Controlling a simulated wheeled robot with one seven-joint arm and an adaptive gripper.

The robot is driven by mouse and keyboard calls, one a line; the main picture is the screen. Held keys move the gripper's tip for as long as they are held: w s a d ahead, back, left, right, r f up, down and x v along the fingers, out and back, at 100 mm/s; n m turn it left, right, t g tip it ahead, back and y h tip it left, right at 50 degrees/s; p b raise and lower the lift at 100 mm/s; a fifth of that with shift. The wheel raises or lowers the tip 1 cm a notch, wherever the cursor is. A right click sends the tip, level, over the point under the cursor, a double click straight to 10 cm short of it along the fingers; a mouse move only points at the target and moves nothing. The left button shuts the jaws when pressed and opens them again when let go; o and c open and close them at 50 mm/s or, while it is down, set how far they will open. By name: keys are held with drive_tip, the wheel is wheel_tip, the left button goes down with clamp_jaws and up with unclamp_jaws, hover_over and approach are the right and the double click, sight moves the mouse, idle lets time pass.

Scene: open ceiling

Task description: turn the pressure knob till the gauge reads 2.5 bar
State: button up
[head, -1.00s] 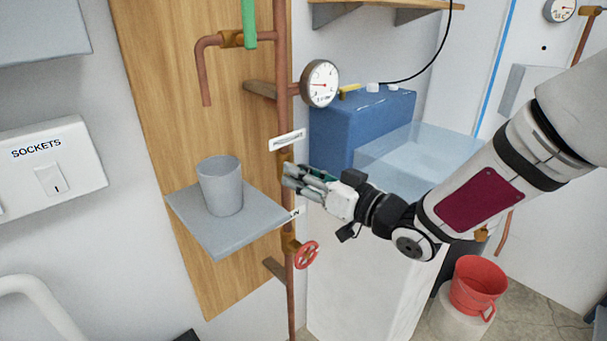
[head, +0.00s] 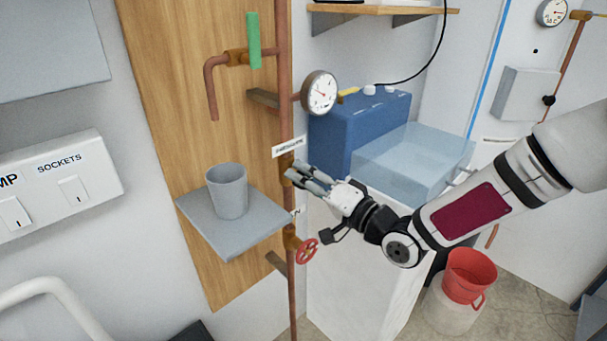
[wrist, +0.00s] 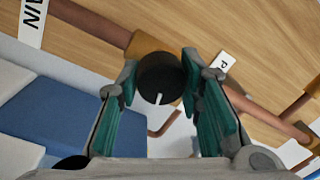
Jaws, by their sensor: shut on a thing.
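The pressure knob (wrist: 159,76) is a black round cap with a white mark, on a brass fitting of the copper pipe. In the wrist view it sits between my two green-padded fingers, its white mark pointing toward the bottom of the picture. My gripper (wrist: 160,80) is shut on it. In the head view my gripper (head: 292,176) is at the upright pipe, below a white label (head: 289,146), and its fingers hide the knob. The round gauge (head: 319,92) has a white face and a red needle, slanted toward the upper left. Its numbers are too small to read.
A grey shelf (head: 234,240) with a grey cup (head: 227,191) is left of my gripper. A red handwheel (head: 307,251) is below it on the pipe. A blue box (head: 366,128) and a clear tank (head: 412,160) stand behind my arm.

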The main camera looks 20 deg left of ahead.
drive_tip(key=m+p, duration=0.1)
drive_tip(key=m, duration=0.4)
idle(0.5)
drive_tip(key=o, duration=1.2)
drive_tip(key=v, duration=1.2)
drive_tip(key=shift+s+f, duration=0.1)
drive_tip(key=shift+f, duration=0.1)
